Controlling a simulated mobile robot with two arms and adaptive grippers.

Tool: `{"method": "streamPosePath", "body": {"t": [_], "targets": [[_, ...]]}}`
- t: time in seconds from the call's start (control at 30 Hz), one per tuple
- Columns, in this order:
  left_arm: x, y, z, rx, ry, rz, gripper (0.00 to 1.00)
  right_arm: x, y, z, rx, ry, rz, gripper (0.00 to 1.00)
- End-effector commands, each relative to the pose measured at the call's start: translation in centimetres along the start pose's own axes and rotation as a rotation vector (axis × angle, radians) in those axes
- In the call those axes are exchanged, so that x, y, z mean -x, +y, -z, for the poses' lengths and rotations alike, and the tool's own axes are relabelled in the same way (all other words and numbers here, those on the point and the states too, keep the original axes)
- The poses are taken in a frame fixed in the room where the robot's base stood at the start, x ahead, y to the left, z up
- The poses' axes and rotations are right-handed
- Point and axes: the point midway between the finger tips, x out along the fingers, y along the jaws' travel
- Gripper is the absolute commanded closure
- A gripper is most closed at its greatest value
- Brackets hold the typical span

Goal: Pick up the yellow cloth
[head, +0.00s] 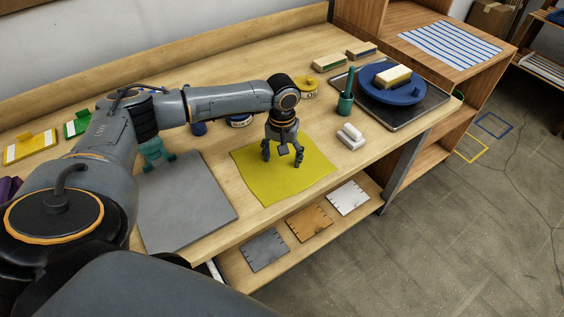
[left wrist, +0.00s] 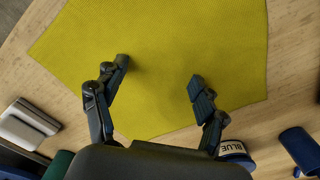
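The yellow cloth (head: 285,180) lies flat and spread out on the wooden workbench, close to its front edge. My left gripper (head: 282,162) points down over the back part of the cloth. In the left wrist view the cloth (left wrist: 165,45) fills most of the picture, and the two fingers of my left gripper (left wrist: 158,75) stand wide apart with only cloth beneath them. I cannot tell whether the fingertips touch the cloth. My right gripper is not in view.
A grey mat (head: 185,205) lies left of the cloth. A blue plate (head: 385,90) rests on a dark tray farther right. A tin marked BLUE (left wrist: 232,150) is near the gripper.

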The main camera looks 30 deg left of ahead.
Motion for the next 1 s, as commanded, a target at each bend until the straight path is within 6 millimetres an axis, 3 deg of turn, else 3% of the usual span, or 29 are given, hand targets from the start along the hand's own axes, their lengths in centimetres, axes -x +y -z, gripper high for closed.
{"method": "streamPosePath", "body": {"t": [0.07,0.6,1.0], "targets": [[-0.15,-0.03,-0.10,-0.001,-0.003,0.001,0.44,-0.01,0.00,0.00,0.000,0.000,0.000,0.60],[-0.67,-0.12,-0.43,-0.002,-0.012,0.006,0.99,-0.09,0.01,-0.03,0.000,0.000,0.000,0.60],[-0.70,-0.20,-0.40,-0.001,-0.011,0.008,1.00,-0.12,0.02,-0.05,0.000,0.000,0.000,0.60]]}}
